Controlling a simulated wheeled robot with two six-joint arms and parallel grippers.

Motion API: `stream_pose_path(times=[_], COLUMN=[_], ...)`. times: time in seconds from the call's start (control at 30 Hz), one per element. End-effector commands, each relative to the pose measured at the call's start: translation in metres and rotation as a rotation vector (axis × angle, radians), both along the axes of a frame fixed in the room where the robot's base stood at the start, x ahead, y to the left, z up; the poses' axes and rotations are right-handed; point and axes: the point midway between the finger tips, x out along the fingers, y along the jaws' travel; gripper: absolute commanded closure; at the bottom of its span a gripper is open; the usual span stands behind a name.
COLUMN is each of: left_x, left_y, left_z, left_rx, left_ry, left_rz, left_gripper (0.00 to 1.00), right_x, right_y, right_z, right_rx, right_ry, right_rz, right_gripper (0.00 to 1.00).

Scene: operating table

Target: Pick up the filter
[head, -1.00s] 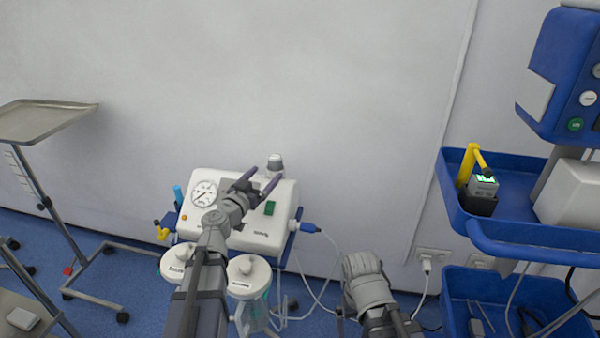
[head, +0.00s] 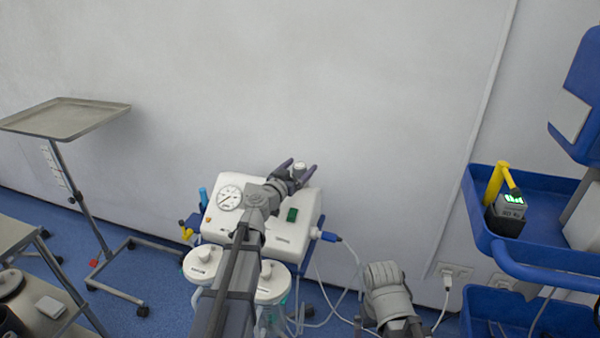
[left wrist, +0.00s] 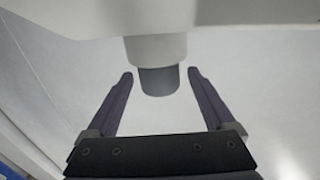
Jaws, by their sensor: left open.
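The filter (head: 299,168), a small light cylinder with a grey end, stands at the back of the white suction unit (head: 290,238). My left gripper (head: 298,173) is open, with its dark fingers on either side of the filter. In the left wrist view, the filter's grey end (left wrist: 158,81) sits between the fingertips of the left gripper (left wrist: 160,76). A gap shows on both sides, so neither finger touches it there. My left arm hides part of the unit's front. Part of my right arm shows at the bottom, but its gripper cannot be made out.
The unit has a round gauge (head: 229,197), a green switch (head: 292,214) and two lidded jars (head: 203,262) below. The wall (head: 300,80) is close behind. A metal tray stand (head: 66,117) is at left, and a blue trolley (head: 540,220) at right. Cables hang right of the unit.

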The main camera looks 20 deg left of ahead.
Motion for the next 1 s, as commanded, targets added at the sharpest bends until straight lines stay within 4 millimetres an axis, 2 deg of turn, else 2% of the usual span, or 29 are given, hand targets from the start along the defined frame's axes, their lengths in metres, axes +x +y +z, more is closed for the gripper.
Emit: stream_pose_path(times=[0.03,0.27,1.0], left_x=[0.0054,0.0044,0.0043], left_y=[-0.0008,-0.0009,-0.0009], left_z=[-0.0005,-0.0006,-0.0006], left_rx=[0.0,0.0,0.0], left_ry=[0.0,0.0,0.0], left_rz=[0.0,0.001,0.001], left_gripper=[0.12,0.15,0.98], right_x=[0.0,0.0,0.0], right_y=[-0.0001,-0.0001,0.0], right_z=[-0.0005,-0.0006,-0.0006], right_rx=[0.0,0.0,0.0], right_ry=[0.0,0.0,0.0], right_rz=[0.0,0.0,0.0], right_gripper=[0.0,0.0,0.0])
